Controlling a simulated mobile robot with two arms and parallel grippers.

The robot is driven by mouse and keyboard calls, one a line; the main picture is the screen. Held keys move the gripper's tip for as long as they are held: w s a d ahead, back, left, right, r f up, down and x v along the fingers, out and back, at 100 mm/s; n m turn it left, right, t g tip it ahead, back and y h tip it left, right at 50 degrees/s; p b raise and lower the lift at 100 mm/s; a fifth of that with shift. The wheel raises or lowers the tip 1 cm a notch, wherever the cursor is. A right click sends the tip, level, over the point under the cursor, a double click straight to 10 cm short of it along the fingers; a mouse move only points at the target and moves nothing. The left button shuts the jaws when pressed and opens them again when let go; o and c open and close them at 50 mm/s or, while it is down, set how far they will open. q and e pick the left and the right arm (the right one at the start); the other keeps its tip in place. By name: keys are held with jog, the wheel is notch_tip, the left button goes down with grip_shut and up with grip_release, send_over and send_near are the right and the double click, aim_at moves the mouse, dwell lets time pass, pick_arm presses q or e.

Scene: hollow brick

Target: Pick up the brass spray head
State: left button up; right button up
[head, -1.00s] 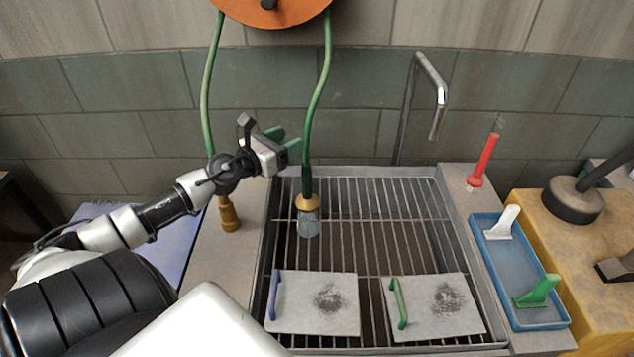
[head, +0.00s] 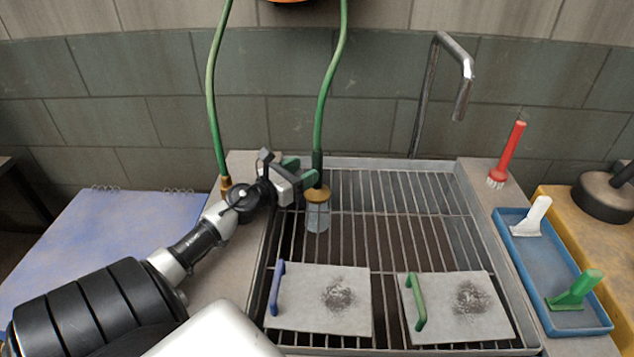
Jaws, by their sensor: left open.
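Two green hoses hang over the sink. The right hose ends in a dark green stem, then a round brass spray head (head: 318,195) with a pale, translucent flared part below it, hanging over the rack. The left hose ends in a brass-coloured nozzle (head: 226,184), mostly hidden behind my left wrist. My left gripper (head: 308,169) is open, its green-padded fingers pointing right at the dark stem just above the brass spray head. I cannot tell whether the stem is between the fingers or just beyond their tips. My right gripper is out of view.
A wire rack (head: 390,240) covers the sink. Two grey plates with a blue handle (head: 277,288) and a green handle (head: 416,302) lie on it. A steel faucet (head: 462,85), red brush (head: 510,153) and blue tray (head: 548,255) stand right.

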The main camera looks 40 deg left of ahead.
pick_arm(q)
jog(key=shift+w+r, duration=0.3)
jog(key=shift+w, duration=0.35)
jog(key=shift+w+r, duration=0.1)
jog(key=shift+w, duration=0.2)
jog(key=w, duration=0.3)
jog(key=w+p, duration=0.1)
jog(key=w, duration=0.1)
jog(key=shift+w+d, duration=0.1)
jog(key=shift+d, duration=0.2)
jog(key=c, duration=1)
jog(key=shift+a+r, duration=0.1)
jog(key=shift+r, duration=0.25)
jog(key=d+r+p, duration=0.3)
jog(key=d, duration=0.1)
jog(key=s+d+r+p, duration=0.1)
jog(key=d+r+p, duration=0.2)
jog(key=p, duration=0.1)
jog(key=s+d+r+p, duration=0.1)
jog(key=d+r+p, duration=0.2)
jog(key=d+r, duration=0.1)
jog(key=shift+s+d+r+p, duration=0.1)
jog(key=shift+d+p, duration=0.2)
jog(key=shift+p, duration=0.1)
